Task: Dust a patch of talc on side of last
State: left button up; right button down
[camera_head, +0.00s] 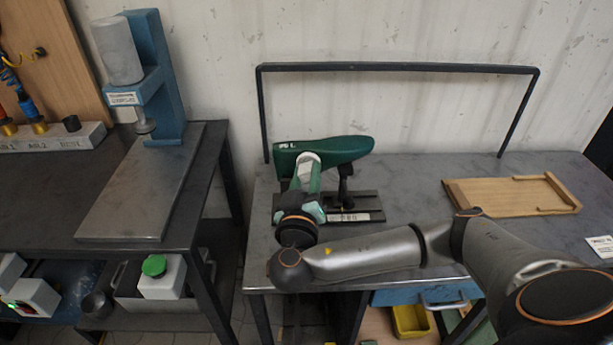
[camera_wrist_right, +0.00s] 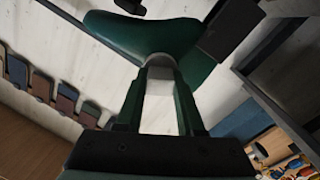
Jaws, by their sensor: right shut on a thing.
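The green last (camera_head: 335,150) is mounted on its side on a dark stand (camera_head: 355,203) on the right-hand bench. My right gripper (camera_head: 306,177) is shut on a small white pad (camera_head: 308,160) in front of the last's left part. The pad overlaps the last's near side; I cannot tell whether it touches. In the right wrist view the last (camera_wrist_right: 150,35) spans the top, and the pad (camera_wrist_right: 158,80) sits between the green fingers (camera_wrist_right: 158,105). I see no clear talc patch on the last; the pad hides part of its side. My left gripper is not in view.
A black bar frame (camera_head: 400,67) stands behind the last. A shallow wooden tray (camera_head: 480,197) lies to the right, with bare bench between. A blue press (camera_head: 170,90) stands on the left-hand bench, across a gap. A white card (camera_head: 601,246) lies at the far right.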

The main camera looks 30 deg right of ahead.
jog(key=shift+w+d, duration=0.5)
jog(key=shift+w, duration=0.05)
jog(key=shift+s+d, duration=0.1)
jog(key=shift+s+d+r, duration=0.1)
jog(key=shift+s+d, duration=1.45)
jog(key=shift+d, duration=0.15)
jog(key=shift+s+d, duration=0.45)
jog(key=shift+d, duration=0.3)
jog(key=shift+b, duration=0.3)
jog(key=shift+w+a+b, duration=0.7)
jog(key=shift+w+a, duration=1.05)
jog(key=shift+a, duration=0.3)
jog(key=shift+w+a, duration=0.4)
jog(key=shift+a, duration=0.05)
